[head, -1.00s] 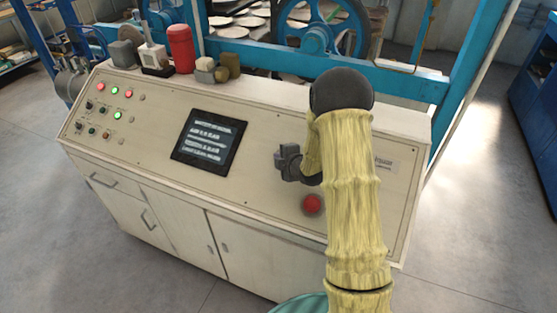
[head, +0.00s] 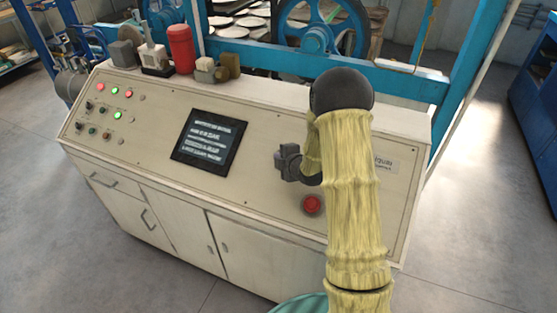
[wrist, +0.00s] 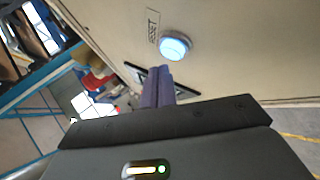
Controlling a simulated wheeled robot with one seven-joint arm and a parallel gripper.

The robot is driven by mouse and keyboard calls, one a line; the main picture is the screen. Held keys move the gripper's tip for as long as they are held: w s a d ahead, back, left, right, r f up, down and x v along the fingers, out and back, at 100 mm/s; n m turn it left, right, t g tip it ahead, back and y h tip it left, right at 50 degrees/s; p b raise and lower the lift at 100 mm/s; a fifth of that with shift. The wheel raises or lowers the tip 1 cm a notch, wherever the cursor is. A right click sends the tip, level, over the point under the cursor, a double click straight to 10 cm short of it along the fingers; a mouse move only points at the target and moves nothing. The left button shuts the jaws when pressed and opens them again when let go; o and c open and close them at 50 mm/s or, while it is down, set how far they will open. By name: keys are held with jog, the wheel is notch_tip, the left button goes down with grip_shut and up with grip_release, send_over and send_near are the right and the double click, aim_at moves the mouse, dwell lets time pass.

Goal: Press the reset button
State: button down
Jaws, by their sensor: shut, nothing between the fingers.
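The reset button (wrist: 174,47) is a round, blue-white lit button on the cream panel in the wrist view. A small label that appears to read RESET is beside it. My gripper (wrist: 157,72) is shut and empty, its dark purple fingers together just below the button in the picture. A gap shows between fingertips and button in the picture; I cannot tell the depth between them. In the head view, my arm covers part of the panel, the lit blue button is not visible, and the fingertips cannot be made out.
The sloping console (head: 262,150) carries a dark screen (head: 209,142), a red button (head: 312,204) and several small lights and switches at left. A red cylinder (head: 181,49) and small blocks stand on its top edge. A blue frame (head: 400,83) with a wheel is behind.

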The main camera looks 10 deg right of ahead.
jog(key=shift+f, duration=0.15)
jog(key=shift+w+d+f+b, duration=0.15)
jog(key=shift+f+b, duration=0.1)
jog(key=shift+b, duration=0.35)
jog(key=shift+w+d+f+b, duration=0.1)
jog(key=shift+w+f+b, duration=0.05)
jog(key=shift+f+b, duration=0.25)
dwell(0.7)
jog(key=shift+r, duration=0.15)
jog(key=shift+s+a+r, duration=0.25)
jog(key=shift+s+r, duration=0.1)
jog(key=shift+r, duration=0.3)
jog(key=r, duration=0.1)
jog(key=s+a+r+p, duration=0.1)
jog(key=r, duration=0.1)
jog(key=s+r, duration=0.1)
jog(key=shift+a+r, duration=0.2)
jog(key=shift+a, duration=0.05)
dwell(0.4)
